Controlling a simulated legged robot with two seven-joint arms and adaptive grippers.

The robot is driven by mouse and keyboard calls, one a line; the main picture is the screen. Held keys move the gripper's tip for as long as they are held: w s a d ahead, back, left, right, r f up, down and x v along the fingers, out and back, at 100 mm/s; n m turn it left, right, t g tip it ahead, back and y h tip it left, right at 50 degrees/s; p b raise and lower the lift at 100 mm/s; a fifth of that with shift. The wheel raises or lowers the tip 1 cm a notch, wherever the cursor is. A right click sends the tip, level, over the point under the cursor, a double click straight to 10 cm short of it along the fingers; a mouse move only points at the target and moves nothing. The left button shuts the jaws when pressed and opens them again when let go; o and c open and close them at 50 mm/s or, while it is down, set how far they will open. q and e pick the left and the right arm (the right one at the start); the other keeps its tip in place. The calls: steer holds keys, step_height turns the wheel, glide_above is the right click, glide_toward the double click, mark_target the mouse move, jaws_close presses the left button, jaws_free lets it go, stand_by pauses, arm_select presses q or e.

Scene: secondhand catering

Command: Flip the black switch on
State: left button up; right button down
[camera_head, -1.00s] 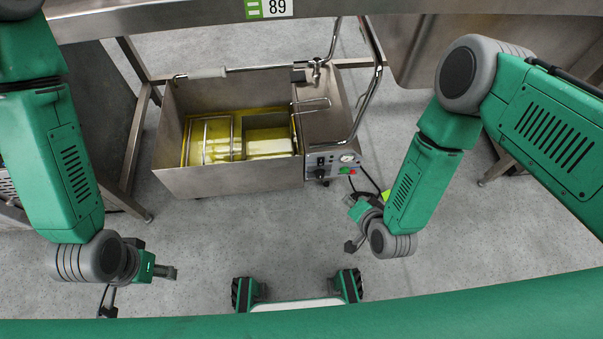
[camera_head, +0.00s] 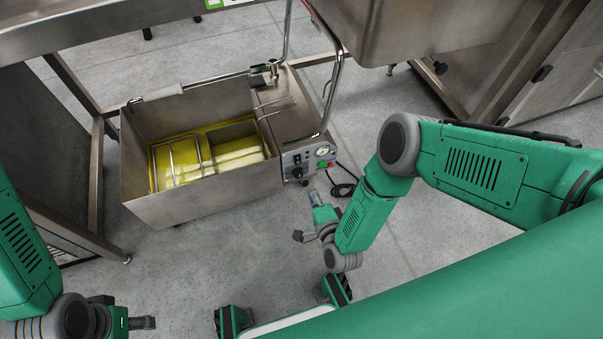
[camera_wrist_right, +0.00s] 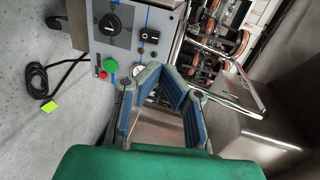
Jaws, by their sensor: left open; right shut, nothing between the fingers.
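The fryer's control panel (camera_head: 308,160) faces me at the right front of the steel fryer. It carries a small black switch (camera_head: 297,158), with a black dial (camera_head: 297,172) below it. In the right wrist view the black switch (camera_wrist_right: 149,35) is beside the larger black dial (camera_wrist_right: 110,24); its on/off position is too small to tell. My right gripper (camera_head: 315,197) is just below and in front of the panel, apart from the switch. Its blue-padded fingers (camera_wrist_right: 161,76) are shut and empty, pointing toward the panel. My left gripper (camera_head: 146,322) is open and empty at the lower left.
The fryer tank (camera_head: 190,205) holds yellow oil and a wire basket. A green button (camera_wrist_right: 110,65) and red button (camera_wrist_right: 101,75) sit on the panel near the fingers. A black cable (camera_head: 343,189) lies on the floor. A bent metal pipe (camera_head: 330,95) rises above the panel.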

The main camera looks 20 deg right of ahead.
mark_target(295, 158)
steer(key=b+x, duration=0.5)
steer(key=x, duration=0.8)
steer(key=shift+w+d+f, duration=0.1)
steer(key=shift+w, duration=0.05)
